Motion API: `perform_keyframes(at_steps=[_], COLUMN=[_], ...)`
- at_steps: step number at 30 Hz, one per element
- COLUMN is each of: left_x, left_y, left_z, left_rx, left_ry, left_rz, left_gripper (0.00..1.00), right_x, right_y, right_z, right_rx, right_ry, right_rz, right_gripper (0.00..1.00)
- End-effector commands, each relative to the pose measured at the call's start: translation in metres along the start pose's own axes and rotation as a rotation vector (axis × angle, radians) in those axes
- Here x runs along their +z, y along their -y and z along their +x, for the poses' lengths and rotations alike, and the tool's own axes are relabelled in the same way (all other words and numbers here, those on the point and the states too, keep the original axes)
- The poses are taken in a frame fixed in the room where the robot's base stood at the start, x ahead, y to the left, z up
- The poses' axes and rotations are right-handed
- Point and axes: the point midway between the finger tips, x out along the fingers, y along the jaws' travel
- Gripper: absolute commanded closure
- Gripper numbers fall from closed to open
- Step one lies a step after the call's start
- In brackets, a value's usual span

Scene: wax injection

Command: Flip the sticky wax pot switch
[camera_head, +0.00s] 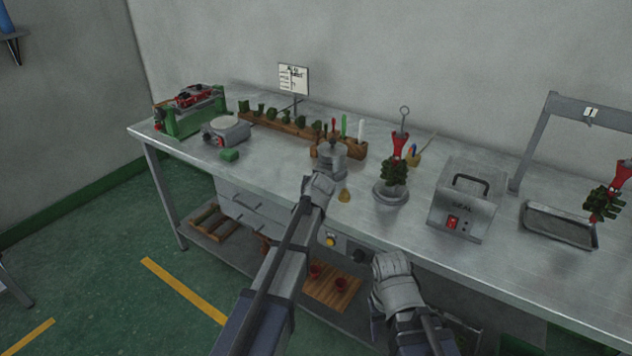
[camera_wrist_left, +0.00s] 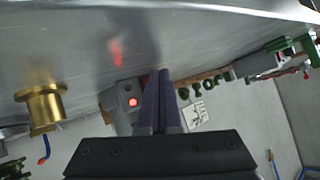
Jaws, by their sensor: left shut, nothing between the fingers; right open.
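The sticky wax pot, a small grey pot (camera_head: 330,158), stands on the metal bench in the head view, partly hidden by my left gripper (camera_head: 320,182). In the left wrist view, which appears upside down, a grey housing (camera_wrist_left: 121,98), probably the pot's base, carries a lit red switch (camera_wrist_left: 133,102). My left gripper (camera_wrist_left: 162,80) is shut and empty, its fingers just right of the switch in that view. I cannot tell whether they touch the housing. My right gripper (camera_head: 390,262) is open and empty in front of the bench edge; its fingertips are hard to make out.
A small brass piece (camera_head: 344,195) is on the bench near my left gripper. A wax tree on a round base (camera_head: 391,193) and a grey box with a red switch (camera_head: 463,205) stand to the right. A scale (camera_head: 226,130) and green block (camera_head: 229,155) are left.

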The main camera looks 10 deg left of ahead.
Motion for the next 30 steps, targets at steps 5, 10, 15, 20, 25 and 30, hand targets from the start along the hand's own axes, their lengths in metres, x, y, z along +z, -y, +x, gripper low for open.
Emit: perform_keyframes(at_steps=[5,10,15,20,25,30], left_x=[0.004,0.004,0.004,0.009,0.018,0.026], left_y=[0.004,0.004,0.005,0.009,0.018,0.026], left_z=[-0.006,-0.005,-0.006,-0.013,-0.025,-0.036], left_rx=[0.0,0.0,0.0,-0.001,-0.001,-0.001], left_ry=[0.0,0.0,0.0,0.0,0.0,0.0], left_rz=[0.0,0.0,0.0,0.0,0.0,0.0], left_gripper=[1.0,1.0,1.0,1.0,1.0,1.0], right_x=[0.0,0.0,0.0,0.0,0.0,0.0], right_y=[0.0,0.0,0.0,0.0,0.0,-0.001], right_z=[-0.001,-0.001,-0.001,-0.002,-0.004,-0.006], right_rx=[0.0,0.0,0.0,0.0,0.0,0.0], right_ry=[0.0,0.0,0.0,0.0,0.0,0.0], right_rz=[0.0,0.0,0.0,0.0,0.0,0.0], right_gripper=[0.5,0.5,0.5,0.5,0.5,0.5])
